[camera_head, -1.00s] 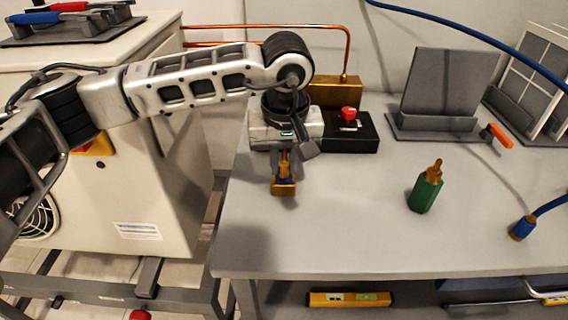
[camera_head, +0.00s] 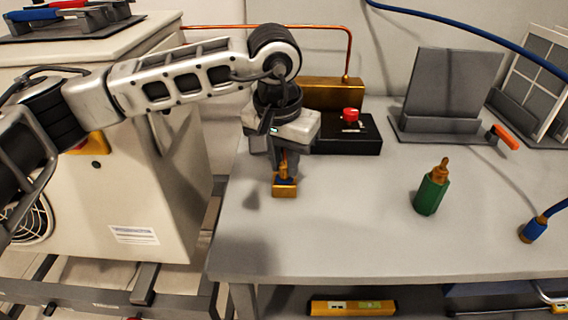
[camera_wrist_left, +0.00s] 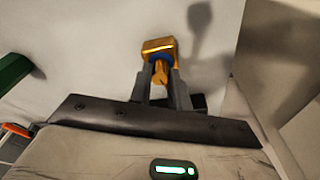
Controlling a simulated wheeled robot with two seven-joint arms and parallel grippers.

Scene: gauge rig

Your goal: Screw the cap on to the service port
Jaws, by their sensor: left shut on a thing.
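My left gripper (camera_head: 284,171) reaches down over the left part of the bench and is shut on a small brass piece with a blue band (camera_head: 284,189). In the left wrist view a brass stem stands between the fingers (camera_wrist_left: 161,80), with the blue band and a block-shaped brass end (camera_wrist_left: 158,46) beyond the fingertips. I cannot tell which part is the cap and which the port, or whether the block touches the bench. A larger brass block (camera_head: 334,94) with a copper pipe stands behind the gripper. My right gripper is not in view.
A black box with a red knob (camera_head: 350,115) stands close right of the gripper. A green bottle with a brass top (camera_head: 431,192) and a blue hose's end fitting (camera_head: 533,230) are further right. A grey stand (camera_head: 440,124) is behind. The front middle of the bench (camera_head: 340,230) is clear.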

